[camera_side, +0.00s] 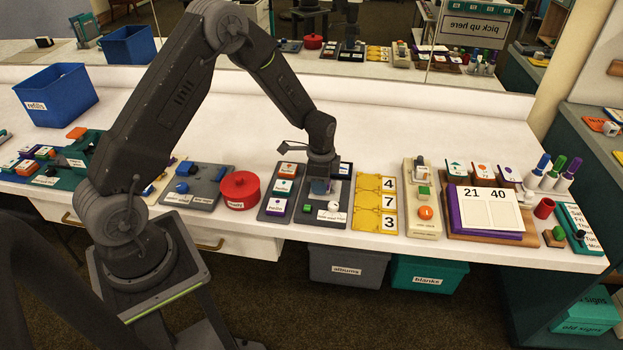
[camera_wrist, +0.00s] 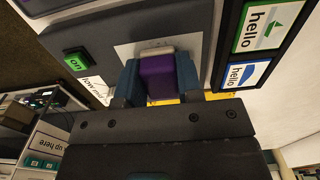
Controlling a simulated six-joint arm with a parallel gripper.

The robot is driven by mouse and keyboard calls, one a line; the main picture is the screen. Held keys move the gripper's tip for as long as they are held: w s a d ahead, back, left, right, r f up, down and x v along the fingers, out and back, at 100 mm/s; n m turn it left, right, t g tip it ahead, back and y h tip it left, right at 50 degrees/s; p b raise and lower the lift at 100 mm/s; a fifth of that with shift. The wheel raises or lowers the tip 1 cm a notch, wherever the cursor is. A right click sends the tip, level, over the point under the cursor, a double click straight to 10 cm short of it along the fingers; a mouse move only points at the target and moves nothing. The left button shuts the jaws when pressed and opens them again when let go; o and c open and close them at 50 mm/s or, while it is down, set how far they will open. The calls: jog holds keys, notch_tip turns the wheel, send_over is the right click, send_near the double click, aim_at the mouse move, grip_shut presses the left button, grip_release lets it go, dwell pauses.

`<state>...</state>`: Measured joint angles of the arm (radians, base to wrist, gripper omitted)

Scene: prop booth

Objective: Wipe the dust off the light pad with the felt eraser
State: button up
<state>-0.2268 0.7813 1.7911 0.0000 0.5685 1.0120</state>
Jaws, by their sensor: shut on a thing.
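My gripper (camera_wrist: 160,82) is shut on the felt eraser (camera_wrist: 158,78), a purple block with a pale strip along its far edge. The eraser sits between the two dark blue fingers. Behind it in the wrist view lies a light grey rectangle (camera_wrist: 124,50) on a dark grey board, which looks like the light pad. I cannot tell whether the eraser touches it. No dust can be made out. In the side view my gripper (camera_side: 321,187) is low over the dark board (camera_side: 310,216) and hides the eraser and most of the pad.
A green "on" button (camera_wrist: 77,62) is on the board. "Hello" picture cards (camera_wrist: 262,25) lie beside the pad. A card board (camera_side: 281,190) and red pot (camera_side: 240,190) stand left; a yellow number tray (camera_side: 374,205) stands right. The white table behind is clear.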

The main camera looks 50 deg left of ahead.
aim_at(340, 191)
jog(key=shift+w+d, duration=1.95)
jog(key=shift+s+a, duration=3.1)
jog(key=shift+w+a, duration=0.15)
jog(key=shift+a, duration=0.05)
jog(key=shift+w+d, duration=3)
jog(key=shift+d, duration=0.1)
jog(key=shift+s+a, duration=2.9)
jog(key=shift+s, duration=0.05)
jog(key=shift+s+a+r, duration=0.1)
jog(key=shift+a+r, duration=0.05)
notch_tip(340, 191, up, 8)
